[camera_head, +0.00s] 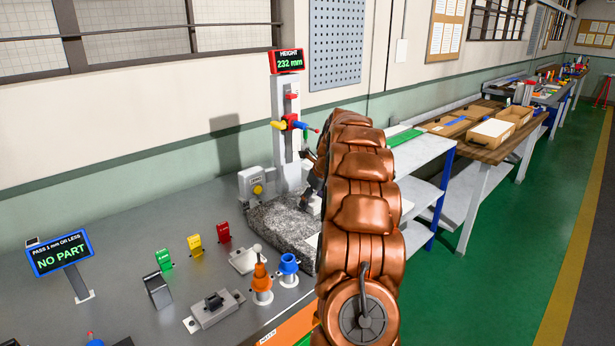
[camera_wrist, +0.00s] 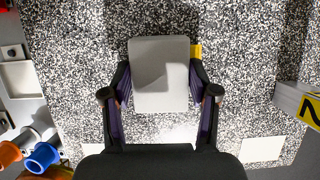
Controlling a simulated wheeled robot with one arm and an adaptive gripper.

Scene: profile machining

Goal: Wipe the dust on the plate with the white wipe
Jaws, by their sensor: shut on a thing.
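The speckled granite plate (camera_head: 280,228) lies on the grey bench, and its surface fills most of the wrist view (camera_wrist: 90,40). My gripper (camera_wrist: 160,88) is shut on the white wipe (camera_wrist: 160,60), a pale rounded block between its two fingers, over the plate. In the head view the wipe (camera_head: 315,206) shows small beside my arm. I cannot tell whether it touches the plate. A whitish patch (camera_wrist: 170,130), perhaps dust, shows on the plate between the fingers. My arm hides the plate's right part in the head view.
The height gauge column (camera_head: 287,120) with its 232 mm display stands behind the plate. A white square (camera_wrist: 262,148) shows at lower right. An orange cone (camera_head: 262,280) and a blue holder (camera_head: 288,268) stand in front. A grey fixture (camera_head: 214,310) lies left of them.

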